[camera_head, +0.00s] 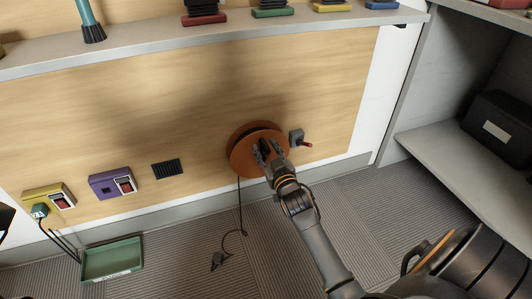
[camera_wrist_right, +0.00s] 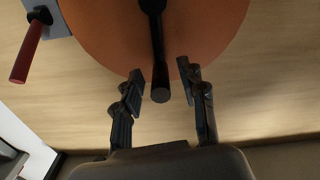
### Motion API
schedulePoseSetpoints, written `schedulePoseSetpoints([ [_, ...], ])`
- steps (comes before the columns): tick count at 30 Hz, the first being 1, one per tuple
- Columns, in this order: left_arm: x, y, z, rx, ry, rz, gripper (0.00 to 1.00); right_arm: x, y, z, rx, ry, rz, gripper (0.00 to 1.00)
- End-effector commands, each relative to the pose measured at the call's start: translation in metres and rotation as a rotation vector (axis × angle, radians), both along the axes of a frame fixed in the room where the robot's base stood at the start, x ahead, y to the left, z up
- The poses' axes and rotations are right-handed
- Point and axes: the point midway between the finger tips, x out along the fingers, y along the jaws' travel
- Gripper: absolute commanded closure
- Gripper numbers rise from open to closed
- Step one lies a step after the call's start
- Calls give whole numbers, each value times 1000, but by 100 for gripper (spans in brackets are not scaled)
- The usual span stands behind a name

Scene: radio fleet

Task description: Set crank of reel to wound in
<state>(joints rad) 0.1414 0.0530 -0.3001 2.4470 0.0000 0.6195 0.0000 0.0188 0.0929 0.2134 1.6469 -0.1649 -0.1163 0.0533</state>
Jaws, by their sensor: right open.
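The orange reel (camera_head: 244,160) is mounted on the wooden wall panel, and its disc (camera_wrist_right: 100,25) fills the top of the right wrist view. The black crank (camera_wrist_right: 156,28) crosses the disc and ends in a round-ended grip (camera_wrist_right: 160,95). My right gripper (camera_head: 268,152) is in front of the reel and hides much of the crank in the head view. In the right wrist view its open fingers (camera_wrist_right: 162,80) stand on either side of the crank's grip, with a gap on both sides.
A grey box with a red lever (camera_head: 302,140) sits just right of the reel. A cable (camera_head: 240,205) hangs from the reel to the floor. Yellow (camera_head: 42,200) and purple (camera_head: 104,187) switch units are at left. A shelf (camera_head: 150,50) runs above. A green tray (camera_head: 111,261) sits below.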

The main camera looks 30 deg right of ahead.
Motion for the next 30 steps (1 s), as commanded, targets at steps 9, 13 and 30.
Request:
schedulePoseSetpoints([
  [9,-1,0,1,0,-4,0,100,3,-1,0,1,2,1,59],
  [13,-1,0,1,0,-4,0,100,3,0,0,1,1,1,83],
  [30,-1,0,6,-3,-5,-2,100,2,-3,1,38,-6,1,100],
])
